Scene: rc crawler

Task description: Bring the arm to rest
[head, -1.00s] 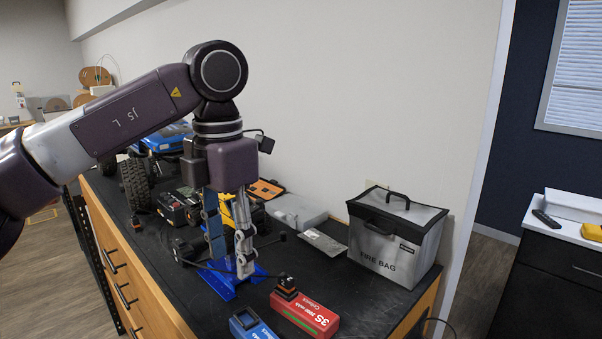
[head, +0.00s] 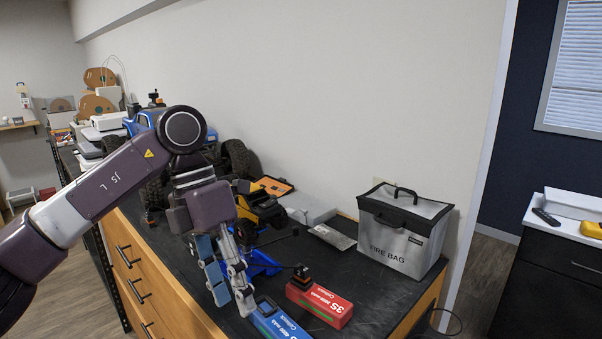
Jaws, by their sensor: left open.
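My left arm comes in from the left over the black bench. My left gripper (head: 231,305) points down, open, with nothing visible between its fingers. Its fingertips are just left of a blue battery (head: 279,322) near the bench's front edge; I cannot tell whether they touch it. The right gripper is not in view.
A red battery (head: 322,305) lies right of the blue one. A grey fire bag (head: 399,239) stands at the bench's right end. A blue stand (head: 262,263) and a yellow crawler part (head: 262,210) are behind my gripper. A blue crawler (head: 140,122) is partly hidden by my arm.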

